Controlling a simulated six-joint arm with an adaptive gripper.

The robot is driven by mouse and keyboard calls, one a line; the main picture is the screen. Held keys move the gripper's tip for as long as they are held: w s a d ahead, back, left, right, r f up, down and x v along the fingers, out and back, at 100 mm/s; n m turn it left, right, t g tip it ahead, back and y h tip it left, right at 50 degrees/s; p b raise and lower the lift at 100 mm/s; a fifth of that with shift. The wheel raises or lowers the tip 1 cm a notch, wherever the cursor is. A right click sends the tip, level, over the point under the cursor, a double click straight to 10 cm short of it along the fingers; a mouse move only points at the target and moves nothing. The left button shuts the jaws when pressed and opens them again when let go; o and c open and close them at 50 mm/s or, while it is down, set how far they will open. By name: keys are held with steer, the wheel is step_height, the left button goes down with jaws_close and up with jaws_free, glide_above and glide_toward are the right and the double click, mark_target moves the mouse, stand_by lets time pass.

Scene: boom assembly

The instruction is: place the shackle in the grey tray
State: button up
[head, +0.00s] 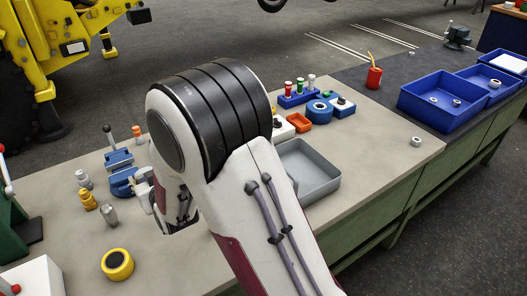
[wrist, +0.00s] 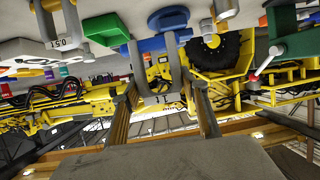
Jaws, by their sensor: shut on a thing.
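A grey U-shaped shackle (wrist: 164,99) is held between the two fingers of my gripper (wrist: 163,87) in the wrist view. Its bow faces the camera and carries a small marking. In the head view my arm hides the shackle and most of my gripper. The grey tray (head: 312,172) stands on the bench to the right of my arm in the head view. Its visible part is empty, and my arm covers its left side. My gripper is apart from the tray, on the other side of the arm.
A blue vise (head: 121,182) and small brass and grey fittings (head: 89,201) are left of my arm. A yellow ring (head: 117,264) is at the front. Large blue bins (head: 440,112) are far right.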

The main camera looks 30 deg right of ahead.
step_height(320, 180, up, 6)
steer(key=shift+r, duration=0.1)
steer(key=w+d+r, duration=0.2)
steer(key=d, duration=1.9)
steer(key=s+d+f, duration=0.1)
steer(key=s+d, duration=0.3)
steer(key=d, duration=0.3)
steer(key=s+d+f+h, duration=0.1)
steer(key=s+d, duration=0.3)
steer(key=d, duration=0.4)
steer(key=s+d+f, duration=0.1)
steer(key=s+d, duration=0.3)
steer(key=d, duration=0.3)
steer(key=shift+m, duration=0.4)
steer(key=shift+f, duration=2.3)
step_height(320, 180, down, 6)
